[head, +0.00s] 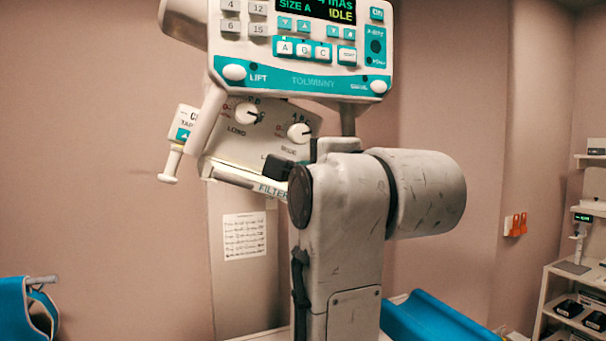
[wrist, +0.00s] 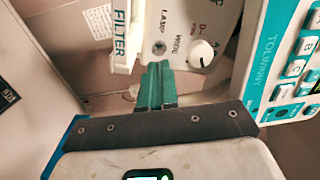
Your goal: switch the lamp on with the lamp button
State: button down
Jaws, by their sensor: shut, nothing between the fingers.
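The lamp button (wrist: 159,47) is a small dark round button on the white knob panel (wrist: 183,22), beside the label LAMP in the wrist view. My gripper (wrist: 158,66) has its two teal fingers together, with nothing between them. The fingertips point at the panel and appear just short of the button; I cannot tell whether they touch the panel. In the head view the same knob panel (head: 270,128) hangs below the console, and my arm hides its lower right part, with the button. No lit lamp shows.
The console (head: 310,80) with a display reading IDLE is above the panel. A handle (head: 171,163) hangs at left and a FILTER strip (head: 235,178) runs along the panel's lower edge. A shelf (head: 570,285) stands far right. A blue chair (head: 25,305) is at lower left.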

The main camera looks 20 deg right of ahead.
jog(key=s+b, duration=0.2)
jog(key=s, duration=0.6)
jog(key=shift+r, duration=0.15)
dwell(0.5)
notch_tip(320, 180, down, 28)
jog(key=w+d+n+g, duration=0.2)
jog(key=n+g, duration=0.4)
jog(key=n, duration=0.1)
jog(key=s+d+f+n+g+b, duration=0.15)
jog(key=s+f, duration=0.25)
jog(key=f, duration=0.6)
jog(key=s+d+f+n+g, duration=0.2)
jog(key=s+f+n+g, duration=0.15)
jog(key=f, duration=0.55)
jog(key=s+d+f+n+g, duration=0.1)
jog(key=s+f+n+g, duration=0.4)
jog(key=s+f, duration=1.6)
jog(key=s+g, duration=0.1)
jog(key=s, duration=0.3)
jog(key=shift+b, duration=0.35)
